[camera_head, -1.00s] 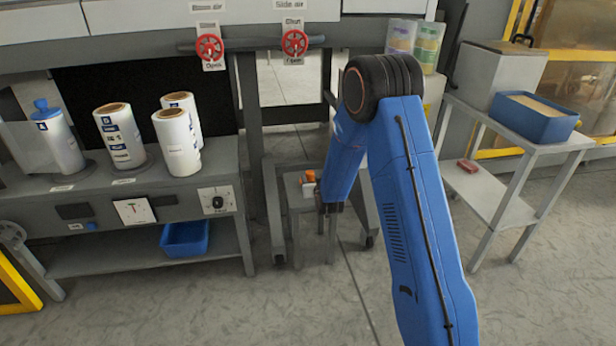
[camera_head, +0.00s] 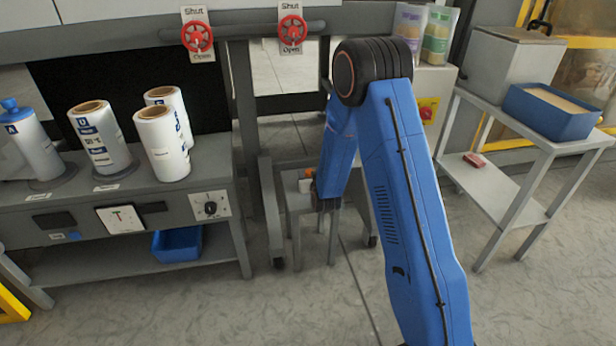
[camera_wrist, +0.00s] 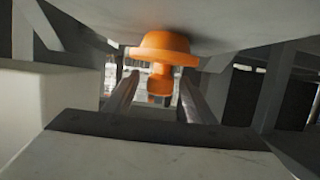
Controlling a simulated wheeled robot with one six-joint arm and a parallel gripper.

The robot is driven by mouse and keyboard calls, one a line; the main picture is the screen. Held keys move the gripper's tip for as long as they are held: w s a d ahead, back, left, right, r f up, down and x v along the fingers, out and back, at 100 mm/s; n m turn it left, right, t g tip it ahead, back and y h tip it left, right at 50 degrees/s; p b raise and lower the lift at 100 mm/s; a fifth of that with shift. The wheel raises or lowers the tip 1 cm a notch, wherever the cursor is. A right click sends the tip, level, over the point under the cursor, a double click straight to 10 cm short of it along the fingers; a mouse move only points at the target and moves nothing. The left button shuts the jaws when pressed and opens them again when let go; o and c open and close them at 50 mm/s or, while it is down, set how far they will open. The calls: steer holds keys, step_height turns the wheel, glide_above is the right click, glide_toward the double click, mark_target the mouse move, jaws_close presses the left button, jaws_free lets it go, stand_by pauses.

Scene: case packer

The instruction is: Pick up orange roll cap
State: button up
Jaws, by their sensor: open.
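The orange roll cap (camera_wrist: 163,55) has a wide round flange and a narrower stem. In the wrist view its flange is against a pale grey surface at the top of the picture, and the stem points down. My gripper (camera_wrist: 160,88) is open, with one finger on each side of the stem's line. The cap looks ahead of or between the fingertips; I cannot tell if they touch it. In the head view only a small orange bit of the cap (camera_head: 309,172) shows above the low grey stand (camera_head: 294,200). My arm hides my gripper there.
A grey bench (camera_head: 205,163) with white rolls (camera_head: 162,145) stands left. A blue bin (camera_head: 177,244) is on its lower shelf. Red valve handles (camera_head: 291,34) are above the stand. A side table (camera_head: 500,190) with a blue box (camera_head: 552,112) is right. Floor in front is clear.

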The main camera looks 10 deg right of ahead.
steer(key=shift+c, duration=0.6)
steer(key=c, duration=1.1)
steer(key=shift+r, duration=0.15)
